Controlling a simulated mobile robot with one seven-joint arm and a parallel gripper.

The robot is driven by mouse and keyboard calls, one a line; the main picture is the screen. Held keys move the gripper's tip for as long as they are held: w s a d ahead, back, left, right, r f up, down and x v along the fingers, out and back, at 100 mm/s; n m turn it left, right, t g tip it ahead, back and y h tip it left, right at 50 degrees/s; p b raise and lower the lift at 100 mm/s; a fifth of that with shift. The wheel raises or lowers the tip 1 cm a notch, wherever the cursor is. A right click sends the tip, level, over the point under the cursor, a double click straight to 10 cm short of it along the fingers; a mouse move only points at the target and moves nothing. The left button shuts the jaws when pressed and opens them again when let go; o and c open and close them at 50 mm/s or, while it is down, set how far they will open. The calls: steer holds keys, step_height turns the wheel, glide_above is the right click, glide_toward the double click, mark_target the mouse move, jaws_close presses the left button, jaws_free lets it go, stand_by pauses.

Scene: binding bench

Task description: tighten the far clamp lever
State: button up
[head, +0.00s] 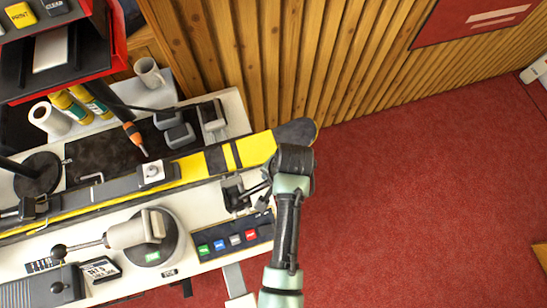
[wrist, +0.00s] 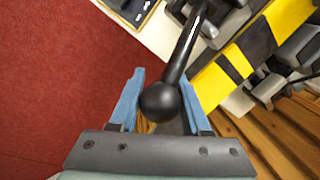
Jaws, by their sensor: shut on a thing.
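The clamp lever, a black rod (wrist: 184,48) ending in a round black knob (wrist: 161,101), shows in the wrist view, slanting down from the clamp. My gripper (wrist: 163,88) has its blue-padded fingers on either side of the knob and is shut on it. In the head view my gripper (head: 259,190) is at the right end of the bench, beside a dark clamp (head: 233,194) at the edge of the long yellow and black ski (head: 258,148). My arm partly hides the lever there.
A grey round device (head: 160,237) with a ball-ended handle stands left on the bench. A panel with coloured buttons (head: 228,241) lies just below the clamp. A mug (head: 148,72) and a paper roll (head: 48,118) stand at the back. The red floor (head: 420,200) on the right is open.

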jaws_close()
stand_by(0.9)
